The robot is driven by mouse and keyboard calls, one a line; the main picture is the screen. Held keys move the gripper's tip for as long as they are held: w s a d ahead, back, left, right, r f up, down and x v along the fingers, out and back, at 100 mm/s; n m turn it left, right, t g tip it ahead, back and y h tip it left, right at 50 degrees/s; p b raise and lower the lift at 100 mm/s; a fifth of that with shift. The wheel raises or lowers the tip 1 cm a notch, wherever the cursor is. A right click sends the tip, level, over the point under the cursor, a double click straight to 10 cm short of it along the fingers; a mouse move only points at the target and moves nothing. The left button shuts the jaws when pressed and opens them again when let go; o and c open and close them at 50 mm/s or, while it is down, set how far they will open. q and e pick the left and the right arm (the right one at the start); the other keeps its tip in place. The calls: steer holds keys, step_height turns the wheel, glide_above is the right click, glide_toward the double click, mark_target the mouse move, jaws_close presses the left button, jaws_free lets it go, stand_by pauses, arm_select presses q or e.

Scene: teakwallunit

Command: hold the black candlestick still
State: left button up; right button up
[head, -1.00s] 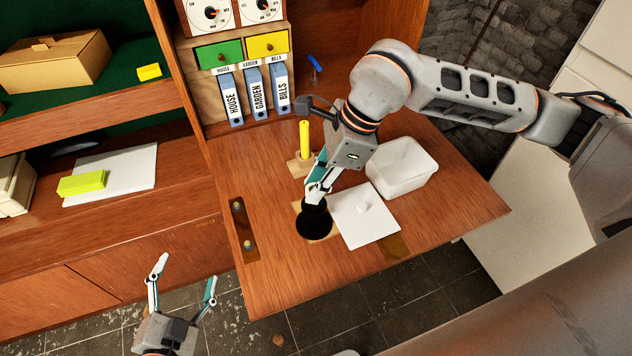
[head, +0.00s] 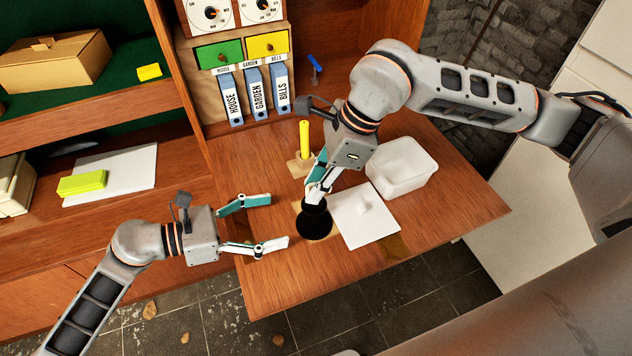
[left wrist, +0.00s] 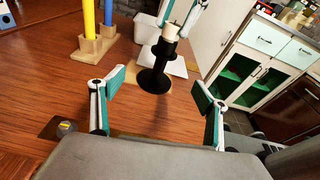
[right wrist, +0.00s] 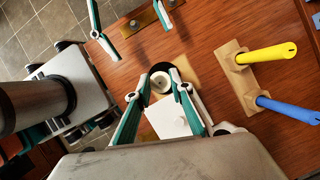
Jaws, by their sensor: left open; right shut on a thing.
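The black candlestick (head: 314,224) stands upright on a pale square patch of the fold-down desk. It has a wide round base and a narrower stem, clear in the left wrist view (left wrist: 153,82). A short whitish candle (left wrist: 170,32) sits at its top, also seen from above in the right wrist view (right wrist: 161,82). My right gripper (head: 316,199) is shut on the candlestick's upper part from above. My left gripper (head: 279,222) is open and empty, left of the candlestick. Its fingers point at the candlestick, with a gap between them and it.
A wooden holder (right wrist: 240,85) carries a yellow stick (head: 304,138) and a blue one. A white lid (head: 370,225) lies right of the candlestick, near an open white box (head: 402,172). Binders and small drawers stand behind. The desk's front edge (head: 330,292) drops to a tiled floor.

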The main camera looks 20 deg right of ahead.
mark_target(310, 223)
arm_select(q)
steer(key=shift+w+a+f+m+g+y, duration=0.1)
steer(key=shift+a+f+m+g+y, duration=0.2)
steer(key=shift+f+m, duration=0.35)
steer(key=shift+d, duration=0.3)
steer(key=shift+x, duration=4.7)
steer(key=shift+f, duration=0.1)
steer(key=c, duration=2)
steer(key=o, duration=0.6)
steer(key=shift+o, duration=0.2)
steer(key=c, duration=0.7)
